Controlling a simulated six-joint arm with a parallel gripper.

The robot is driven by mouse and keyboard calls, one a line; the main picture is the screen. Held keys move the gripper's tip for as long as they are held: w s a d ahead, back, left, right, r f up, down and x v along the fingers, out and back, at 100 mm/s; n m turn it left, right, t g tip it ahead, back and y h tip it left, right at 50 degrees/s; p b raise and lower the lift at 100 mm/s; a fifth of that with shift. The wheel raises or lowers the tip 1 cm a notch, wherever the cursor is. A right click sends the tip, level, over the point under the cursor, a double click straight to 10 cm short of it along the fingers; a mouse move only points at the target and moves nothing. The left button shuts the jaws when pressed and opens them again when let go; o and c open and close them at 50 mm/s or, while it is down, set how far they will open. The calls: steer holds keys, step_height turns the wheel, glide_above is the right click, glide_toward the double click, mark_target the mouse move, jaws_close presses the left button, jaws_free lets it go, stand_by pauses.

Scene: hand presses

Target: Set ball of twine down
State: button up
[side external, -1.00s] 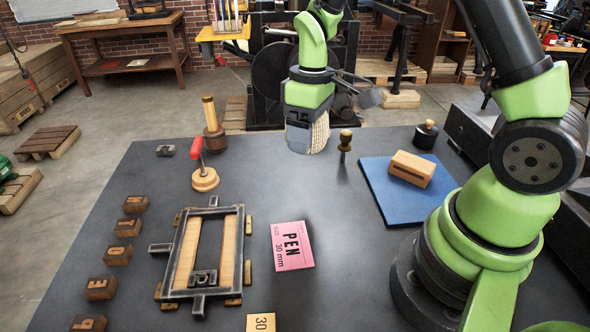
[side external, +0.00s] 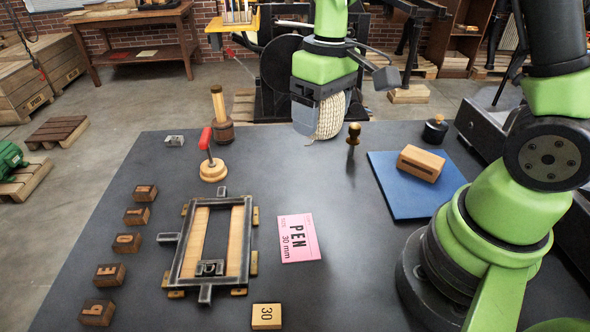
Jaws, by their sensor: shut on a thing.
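The ball of twine (side external: 331,116) is pale, ribbed and cream-coloured. It is at the back middle of the dark table (side external: 330,190). My gripper (side external: 308,115) is shut on it, with a grey finger covering its left side. The twine's lower edge is close to the tabletop; I cannot tell whether it touches.
A dark-knobbed stamp (side external: 353,137) stands just right of the twine. A red-handled tool (side external: 211,165) and a wooden-handled tool (side external: 221,115) stand to the left.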

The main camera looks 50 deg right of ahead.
mark_target(315, 183)
steer(key=w+d+f+n, duration=0.3)
steer(key=d+f+n, duration=0.1)
steer(key=f, duration=0.3)
steer(key=shift+w+d+n, duration=0.3)
steer(key=shift+w+d, duration=0.1)
steer(key=shift+f, duration=0.15)
step_height(315, 183, down, 10)
steer(key=shift+r, duration=0.25)
steer(key=shift+f, duration=0.15)
steer(key=o, duration=0.9)
